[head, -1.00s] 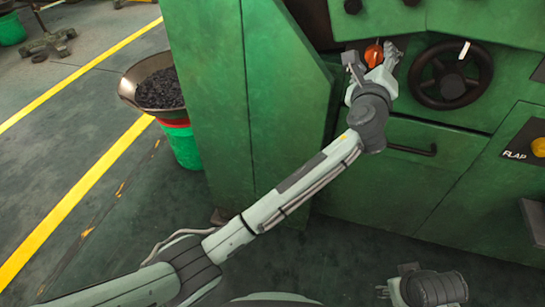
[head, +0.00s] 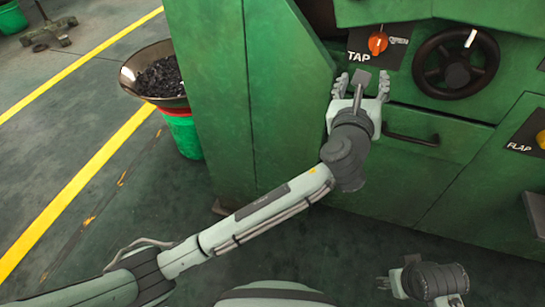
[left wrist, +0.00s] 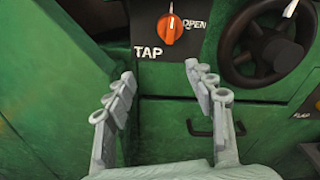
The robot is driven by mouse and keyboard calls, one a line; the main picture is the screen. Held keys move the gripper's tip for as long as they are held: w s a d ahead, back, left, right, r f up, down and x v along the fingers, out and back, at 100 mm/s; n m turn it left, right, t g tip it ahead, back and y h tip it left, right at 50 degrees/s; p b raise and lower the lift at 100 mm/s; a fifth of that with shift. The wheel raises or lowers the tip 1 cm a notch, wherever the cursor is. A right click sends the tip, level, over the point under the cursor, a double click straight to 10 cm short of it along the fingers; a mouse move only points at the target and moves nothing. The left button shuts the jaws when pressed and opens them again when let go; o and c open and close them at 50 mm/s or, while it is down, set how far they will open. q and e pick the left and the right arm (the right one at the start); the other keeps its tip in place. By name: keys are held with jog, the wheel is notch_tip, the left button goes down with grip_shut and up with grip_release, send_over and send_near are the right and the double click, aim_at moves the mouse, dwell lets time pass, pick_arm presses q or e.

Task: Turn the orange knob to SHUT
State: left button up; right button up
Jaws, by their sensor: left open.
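The orange knob (head: 378,43) sits on a dark plate marked TAP on the green machine's front. It also shows in the left wrist view (left wrist: 171,29), with a white mark at its top, pointing roughly up. The word OPEN is to its right; I cannot read SHUT anywhere. My left gripper (head: 361,82) is open and empty, below and apart from the knob. In the left wrist view its two fingers (left wrist: 159,75) are spread wide, with the knob beyond and above the gap. My right gripper (head: 384,284) is low at the right, far from the knob; its jaw opening is unclear.
A black handwheel (head: 455,63) is right of the knob. A drawer handle (head: 411,138) is below it. A FLAP plate with another orange knob (head: 541,139) is at the right edge. A bowl of dark pieces (head: 160,75) stands above a green bucket at the left.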

pick_arm(q)
jog(key=a+f+n+g+y, duration=0.1)
jog(key=a+f+n, duration=0.3)
jog(key=f, duration=0.1)
jog(key=a+f+n+g+y+b, duration=0.1)
jog(key=a+f+n, duration=0.3)
jog(key=a+f, duration=0.1)
jog(key=shift+s+n, duration=0.2)
jog(key=shift+n, duration=0.2)
jog(key=s+a+f+n+g+y, duration=0.1)
jog(key=s+a+f+n+g, duration=0.1)
jog(key=a+f+n, duration=0.5)
jog(key=shift+s+a+f+g+y, duration=0.3)
jog(key=shift+s+a+f+y, duration=0.15)
jog(key=shift+a+f, duration=0.75)
pick_arm(e)
jog(key=shift+d+f, duration=0.15)
jog(key=shift+f, duration=0.35)
